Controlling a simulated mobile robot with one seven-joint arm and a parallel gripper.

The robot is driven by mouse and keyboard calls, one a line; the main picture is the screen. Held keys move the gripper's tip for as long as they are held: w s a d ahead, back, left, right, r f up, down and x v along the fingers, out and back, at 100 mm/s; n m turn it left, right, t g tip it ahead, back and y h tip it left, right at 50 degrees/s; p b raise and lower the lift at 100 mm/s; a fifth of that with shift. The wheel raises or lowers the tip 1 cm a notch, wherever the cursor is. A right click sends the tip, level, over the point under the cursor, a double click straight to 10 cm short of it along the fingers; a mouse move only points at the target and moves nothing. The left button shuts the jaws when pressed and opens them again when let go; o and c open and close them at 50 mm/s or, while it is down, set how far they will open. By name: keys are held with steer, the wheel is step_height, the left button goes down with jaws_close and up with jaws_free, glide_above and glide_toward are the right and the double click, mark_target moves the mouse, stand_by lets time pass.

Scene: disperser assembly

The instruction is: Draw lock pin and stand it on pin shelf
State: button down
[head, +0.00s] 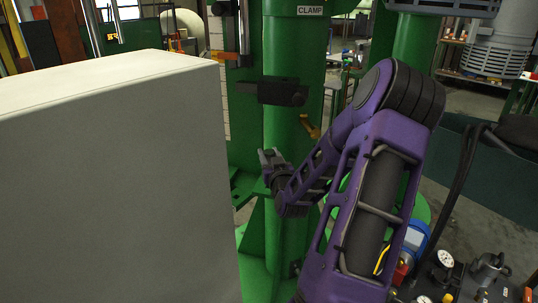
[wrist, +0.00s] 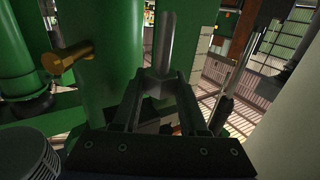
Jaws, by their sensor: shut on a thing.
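My gripper (wrist: 160,88) is shut on a grey metal pin, the lock pin (wrist: 166,42), in the wrist view. The pin's round shaft stands out beyond the fingertips, and the jaws cover its lower part. In the head view my gripper (head: 270,158) is small, in front of the green column (head: 285,225) and below a black bracket (head: 282,92); the pin cannot be made out there. A green ledge (head: 244,187) lies just below and left of the gripper. I cannot tell which surface is the pin shelf.
A large pale box (head: 115,180) fills the left of the head view. A brass-coloured knob (head: 309,126) juts from the column, and shows left of the gripper in the wrist view (wrist: 68,62). Gauges and fittings (head: 445,260) stand at the lower right.

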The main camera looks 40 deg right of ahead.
steer(key=shift+f+b, duration=1.6)
steer(key=shift+f, duration=0.35)
steer(key=shift+b, duration=0.55)
step_height(320, 180, down, 7)
stand_by(2.8)
steer(key=shift+c, duration=1.8)
jaws_free()
steer(key=shift+r, duration=0.1)
steer(key=p+v, duration=0.6)
steer(key=v, duration=1.1)
steer(key=shift+p, duration=0.4)
